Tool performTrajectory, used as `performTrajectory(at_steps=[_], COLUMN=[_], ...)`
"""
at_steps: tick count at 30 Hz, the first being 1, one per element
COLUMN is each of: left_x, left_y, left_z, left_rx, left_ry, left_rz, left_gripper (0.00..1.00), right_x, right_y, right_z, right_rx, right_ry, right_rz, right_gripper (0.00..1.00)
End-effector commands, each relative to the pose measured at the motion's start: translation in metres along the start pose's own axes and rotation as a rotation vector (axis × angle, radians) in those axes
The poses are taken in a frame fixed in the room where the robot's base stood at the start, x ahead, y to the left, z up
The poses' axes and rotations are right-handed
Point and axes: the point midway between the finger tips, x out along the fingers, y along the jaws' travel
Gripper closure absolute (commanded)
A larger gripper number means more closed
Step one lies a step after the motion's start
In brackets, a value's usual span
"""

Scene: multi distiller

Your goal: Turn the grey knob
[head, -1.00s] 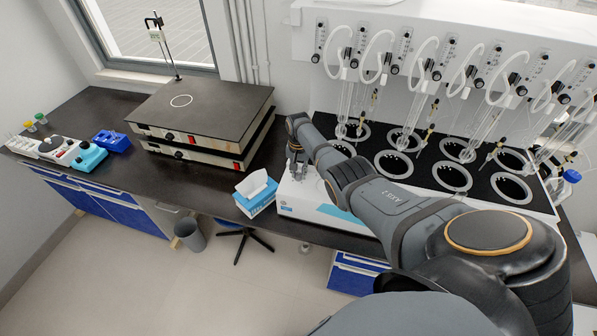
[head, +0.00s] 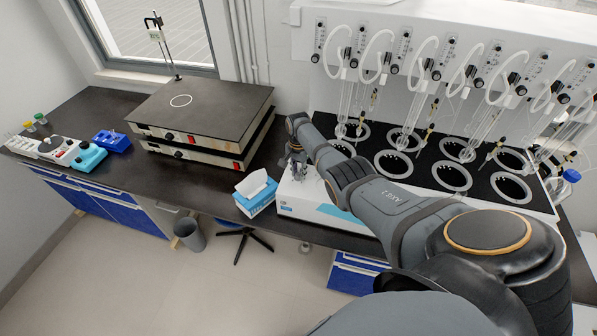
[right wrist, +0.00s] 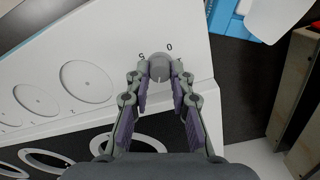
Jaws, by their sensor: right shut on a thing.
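In the head view my right gripper (head: 297,168) is at the left end of the distiller's white front (head: 325,208), where my own arm and fingers hide the knob. My left gripper is not in view.
A blue tissue box (head: 260,200) stands close to the left of the distiller. Two stacked hot plates (head: 205,118) are behind it on the black bench. Glass tubes and white hoses (head: 430,62) hang above the distiller's round black wells (head: 393,164).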

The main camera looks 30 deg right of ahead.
Motion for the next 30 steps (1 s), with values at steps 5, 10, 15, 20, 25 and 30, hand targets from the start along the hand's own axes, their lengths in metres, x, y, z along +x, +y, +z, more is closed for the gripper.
performTrajectory(at_steps=[5,10,15,20,25,30], left_x=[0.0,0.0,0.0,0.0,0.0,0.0], left_y=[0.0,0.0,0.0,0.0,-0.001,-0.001], left_z=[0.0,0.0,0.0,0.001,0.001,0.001], left_rx=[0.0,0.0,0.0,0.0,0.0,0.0], left_ry=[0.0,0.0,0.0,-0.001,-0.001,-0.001], left_rz=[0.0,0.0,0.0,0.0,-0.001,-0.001], left_gripper=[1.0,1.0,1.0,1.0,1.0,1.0], right_x=[-0.004,-0.004,-0.002,-0.001,-0.011,-0.045], right_y=[-0.003,-0.002,-0.001,-0.001,-0.001,-0.002], right_z=[-0.003,-0.002,-0.001,-0.001,-0.002,-0.002], right_rx=[0.0,0.0,-0.001,-0.001,-0.001,-0.001], right_ry=[0.007,0.006,0.003,0.002,0.004,0.006], right_rz=[-0.008,-0.007,-0.004,-0.003,-0.004,-0.007], right_gripper=[1.0,0.66,0.55,0.55,0.55,0.55])
